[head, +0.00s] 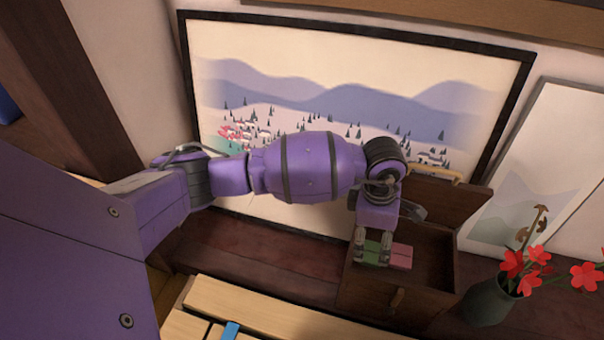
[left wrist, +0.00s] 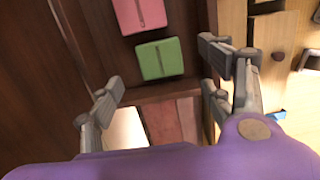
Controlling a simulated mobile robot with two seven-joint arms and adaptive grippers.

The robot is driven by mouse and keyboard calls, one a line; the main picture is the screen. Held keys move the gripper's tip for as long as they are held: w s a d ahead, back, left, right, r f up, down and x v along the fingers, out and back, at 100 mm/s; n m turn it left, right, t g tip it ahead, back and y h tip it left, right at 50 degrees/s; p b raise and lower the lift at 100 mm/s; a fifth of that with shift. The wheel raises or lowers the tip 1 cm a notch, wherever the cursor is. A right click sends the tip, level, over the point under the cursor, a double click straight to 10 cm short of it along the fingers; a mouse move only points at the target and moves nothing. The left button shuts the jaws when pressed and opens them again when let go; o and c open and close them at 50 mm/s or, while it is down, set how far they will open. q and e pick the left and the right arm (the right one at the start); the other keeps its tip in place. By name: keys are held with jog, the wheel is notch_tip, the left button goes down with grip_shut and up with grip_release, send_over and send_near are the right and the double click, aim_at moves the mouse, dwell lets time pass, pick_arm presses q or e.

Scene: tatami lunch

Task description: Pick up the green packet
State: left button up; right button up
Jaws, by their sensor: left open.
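The green packet (head: 371,252) lies in an open wooden box (head: 437,293), next to a pink packet (head: 401,256). My left gripper (head: 373,245) is over the box at the green packet, pointing down and partly covering it in the head view. In the left wrist view the green packet (left wrist: 160,59) lies flat beyond the open fingers of my left gripper (left wrist: 161,95), with nothing held between them. The pink packet (left wrist: 139,14) is just past it. My right gripper is in neither view.
The box's raised lid (head: 443,200) stands behind the packets. A vase (head: 488,302) with red flowers stands right of the box. A framed landscape picture (head: 290,90) is behind my arm. A light wooden surface (head: 240,310) is at the front left.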

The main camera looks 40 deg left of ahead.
aim_at(373, 252)
pick_arm(q)
jog(key=f, duration=0.1)
jog(key=f+b, duration=0.1)
jog(key=f, duration=0.1)
jog(key=f+b, duration=0.1)
jog(key=f, duration=0.1)
jog(key=shift+w+d+f, duration=0.1)
jog(key=shift+d+f, duration=0.15)
jog(key=shift+d, duration=0.05)
jog(key=shift+r, duration=0.1)
jog(key=shift+c, duration=0.3)
jog(key=c, duration=1)
jog(key=shift+r, duration=0.1)
